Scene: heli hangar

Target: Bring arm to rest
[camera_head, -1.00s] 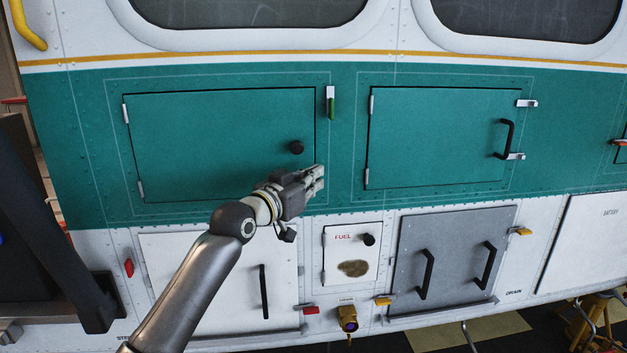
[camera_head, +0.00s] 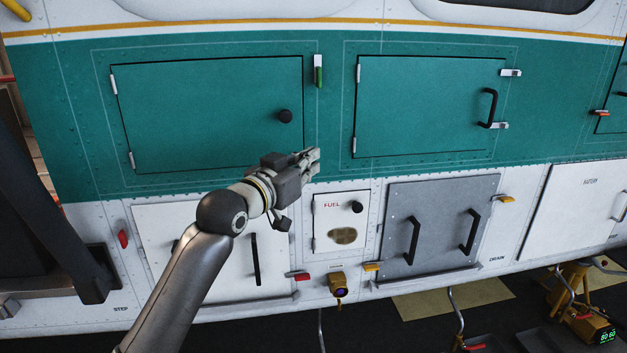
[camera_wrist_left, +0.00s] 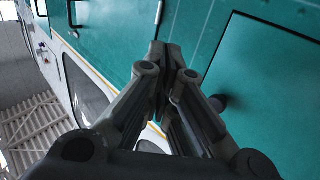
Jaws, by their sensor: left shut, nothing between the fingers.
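My left arm comes in from the lower left of the head view. Its gripper (camera_head: 312,161) is in front of the green side of the helicopter (camera_head: 330,180), just above the small white FUEL door (camera_head: 328,238). The left wrist view shows the same gripper (camera_wrist_left: 172,55) with its fingers together and nothing between them. It is apart from the black knob (camera_head: 285,116) of the left green door (camera_head: 205,112). My right gripper is in neither view.
A second green door (camera_head: 430,105) with a black handle is to the right. Below it is a grey panel (camera_head: 440,235) with two handles. A yellow device (camera_head: 585,310) stands on the dark floor at lower right. A dark bar (camera_head: 50,200) is at the far left.

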